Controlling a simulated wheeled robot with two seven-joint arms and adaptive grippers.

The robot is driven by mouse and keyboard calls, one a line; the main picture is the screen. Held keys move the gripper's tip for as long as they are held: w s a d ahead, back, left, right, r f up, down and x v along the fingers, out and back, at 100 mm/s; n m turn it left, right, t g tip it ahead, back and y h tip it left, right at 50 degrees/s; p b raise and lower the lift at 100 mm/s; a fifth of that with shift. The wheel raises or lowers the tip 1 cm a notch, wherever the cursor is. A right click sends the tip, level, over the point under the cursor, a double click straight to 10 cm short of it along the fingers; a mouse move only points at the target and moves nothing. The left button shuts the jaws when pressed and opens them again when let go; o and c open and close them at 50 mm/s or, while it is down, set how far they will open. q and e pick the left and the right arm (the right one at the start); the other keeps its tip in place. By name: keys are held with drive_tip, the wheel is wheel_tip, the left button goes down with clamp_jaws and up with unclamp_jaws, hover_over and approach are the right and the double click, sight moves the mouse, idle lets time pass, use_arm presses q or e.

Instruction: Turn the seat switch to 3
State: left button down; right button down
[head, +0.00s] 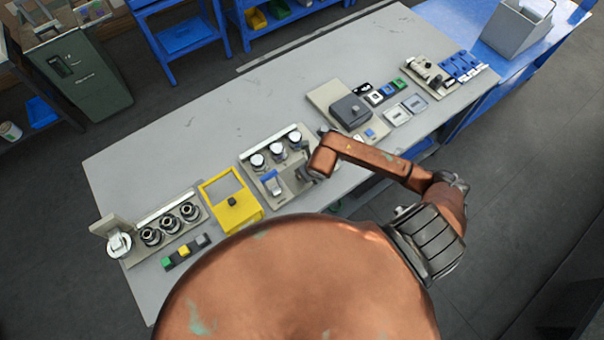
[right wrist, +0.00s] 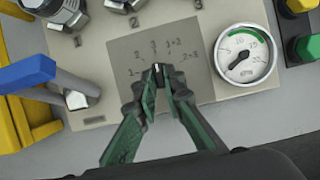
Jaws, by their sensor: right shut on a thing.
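The seat switch (right wrist: 158,70) is a small dark knob on a grey label plate (right wrist: 125,50) in the right wrist view. Small labels fan around it, reading roughly 1, 2, 3 and some sums. A pale mark on the knob points up, roughly toward the middle label, which looks like 3; its exact setting is hard to tell. My right gripper (right wrist: 160,88) is shut on the knob, with its green-sided fingers hiding the knob's sides. In the head view my right gripper (head: 305,174) is over the middle panel (head: 258,165). My left gripper is not in view.
A round gauge (right wrist: 245,55) sits just right of the label plate. A blue-handled lever (right wrist: 35,75) stands to the left, and metal fittings (right wrist: 70,12) are above. In the head view, a yellow frame (head: 232,205) is left of the panel and a grey box (head: 350,110) right.

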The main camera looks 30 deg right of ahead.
drive_tip(key=c, duration=2)
unclamp_jaws()
drive_tip(key=v, duration=1.2)
